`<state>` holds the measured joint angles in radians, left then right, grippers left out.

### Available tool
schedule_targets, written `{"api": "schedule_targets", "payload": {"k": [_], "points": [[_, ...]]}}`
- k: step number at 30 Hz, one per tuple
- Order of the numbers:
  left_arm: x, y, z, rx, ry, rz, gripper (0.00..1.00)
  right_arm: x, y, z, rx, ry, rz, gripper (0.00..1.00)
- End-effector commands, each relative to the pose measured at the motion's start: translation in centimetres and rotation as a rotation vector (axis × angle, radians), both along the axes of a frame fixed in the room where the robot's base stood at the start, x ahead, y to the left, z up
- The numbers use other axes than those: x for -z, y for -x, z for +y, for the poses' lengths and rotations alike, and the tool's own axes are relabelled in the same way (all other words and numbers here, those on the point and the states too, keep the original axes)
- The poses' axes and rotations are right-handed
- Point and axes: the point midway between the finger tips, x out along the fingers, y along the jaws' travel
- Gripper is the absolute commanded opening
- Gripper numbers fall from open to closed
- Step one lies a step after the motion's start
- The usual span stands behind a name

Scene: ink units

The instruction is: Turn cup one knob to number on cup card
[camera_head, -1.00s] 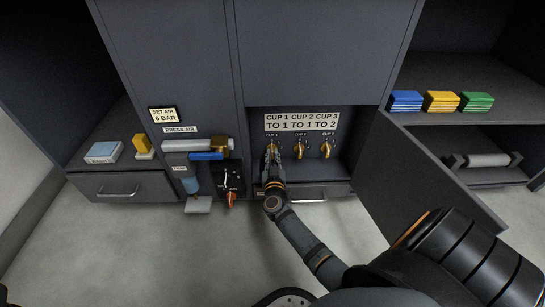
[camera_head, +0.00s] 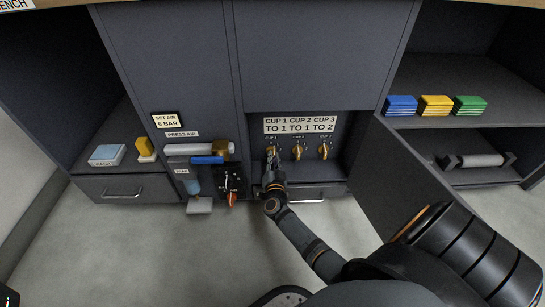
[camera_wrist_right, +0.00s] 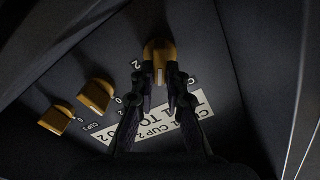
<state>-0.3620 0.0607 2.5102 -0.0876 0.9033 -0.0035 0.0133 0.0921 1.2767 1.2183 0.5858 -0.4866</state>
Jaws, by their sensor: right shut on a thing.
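The cup one knob (camera_head: 271,151) is the leftmost of three yellow knobs in the cabinet recess. In the right wrist view the knob (camera_wrist_right: 157,50) stands between the fingertips. My right gripper (camera_head: 273,162) is shut on it; its two dark fingers (camera_wrist_right: 160,82) flank the knob's near end. The cup card (camera_head: 300,125) above the knobs reads CUP 1 TO 1, CUP 2 TO 1, CUP 3 TO 2. The fingers partly cover the card (camera_wrist_right: 165,130) in the wrist view. The knob's exact setting is hard to read. My left gripper is out of view.
The cup two knob (camera_head: 298,152) and cup three knob (camera_head: 323,151) sit just right. Left are the press air unit (camera_head: 190,149) and a red-orange knob (camera_head: 232,199). An open cabinet door (camera_head: 410,180) juts out on the right, near my arm.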

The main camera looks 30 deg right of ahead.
Motion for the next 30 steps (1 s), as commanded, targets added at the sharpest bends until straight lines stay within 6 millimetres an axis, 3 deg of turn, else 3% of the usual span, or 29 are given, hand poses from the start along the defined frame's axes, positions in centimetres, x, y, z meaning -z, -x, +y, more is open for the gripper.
{"api": "schedule_targets", "payload": {"k": [12,29,30], "points": [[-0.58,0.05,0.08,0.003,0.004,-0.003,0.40,0.20,0.12,-0.10,0.000,-0.167,-0.100,0.00],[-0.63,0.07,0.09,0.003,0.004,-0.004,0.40,0.28,0.14,-0.12,0.001,-0.193,-0.115,0.00],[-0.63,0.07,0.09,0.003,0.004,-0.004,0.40,0.28,0.14,-0.12,0.001,-0.193,-0.115,0.17]]}}
